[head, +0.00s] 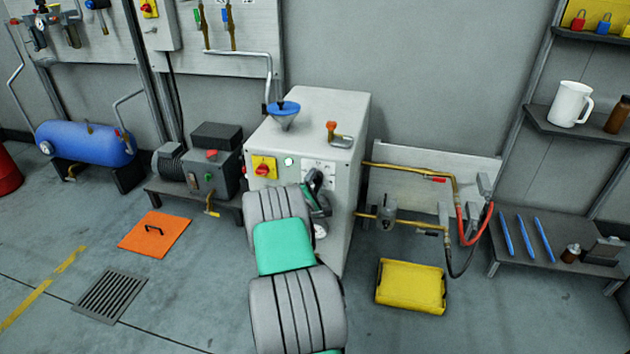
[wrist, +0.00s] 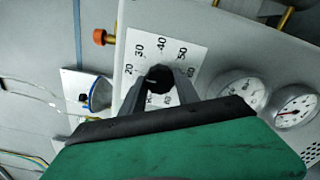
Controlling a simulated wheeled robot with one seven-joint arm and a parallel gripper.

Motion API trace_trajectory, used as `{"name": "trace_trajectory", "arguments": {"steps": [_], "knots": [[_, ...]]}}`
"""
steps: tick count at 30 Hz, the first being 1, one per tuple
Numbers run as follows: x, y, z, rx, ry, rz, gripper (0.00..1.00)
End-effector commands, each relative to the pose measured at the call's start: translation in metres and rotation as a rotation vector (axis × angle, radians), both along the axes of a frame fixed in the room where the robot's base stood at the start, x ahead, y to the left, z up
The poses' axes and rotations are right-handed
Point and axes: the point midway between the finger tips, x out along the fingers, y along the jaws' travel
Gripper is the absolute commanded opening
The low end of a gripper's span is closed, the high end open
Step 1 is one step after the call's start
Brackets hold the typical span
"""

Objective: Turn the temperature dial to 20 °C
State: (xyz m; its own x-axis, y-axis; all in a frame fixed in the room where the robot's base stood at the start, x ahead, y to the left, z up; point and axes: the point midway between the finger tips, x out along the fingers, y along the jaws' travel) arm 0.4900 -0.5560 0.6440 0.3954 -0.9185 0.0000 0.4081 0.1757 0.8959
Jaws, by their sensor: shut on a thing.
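The temperature dial is a black knob (wrist: 159,78) on a white scale plate (wrist: 146,46) on the cabinet front. Numbers 20, 30, 40 and 50 show around the knob in the wrist view; lower ones are partly covered. A pale mark shows on the knob, but I cannot tell which number it points at. My gripper (wrist: 158,84) is shut on the knob, one finger on each side. In the head view my arm and gripper (head: 315,185) reach the cabinet front and hide the knob; part of the white scale plate (head: 322,165) shows.
A red-yellow switch (head: 263,168) sits left of the dial. Two round gauges (wrist: 294,107) sit beside it. A yellow bin (head: 410,287) lies on the floor at right.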

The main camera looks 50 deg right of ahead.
Motion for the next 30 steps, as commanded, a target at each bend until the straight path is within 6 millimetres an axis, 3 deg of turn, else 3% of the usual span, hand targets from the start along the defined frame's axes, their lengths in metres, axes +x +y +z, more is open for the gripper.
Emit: {"name": "trace_trajectory", "arguments": {"steps": [10,11,18,26,30], "knots": [[0.0,0.001,-0.001,0.0,0.006,0.0,0.0],[0.0,0.001,-0.001,0.0,0.006,0.0,0.38],[0.0,0.001,-0.001,0.0,0.004,0.0,0.58],[0.0,0.001,0.0,-0.001,0.003,0.0,0.59],[-0.004,0.015,0.001,0.0,0.004,0.003,0.59]]}}
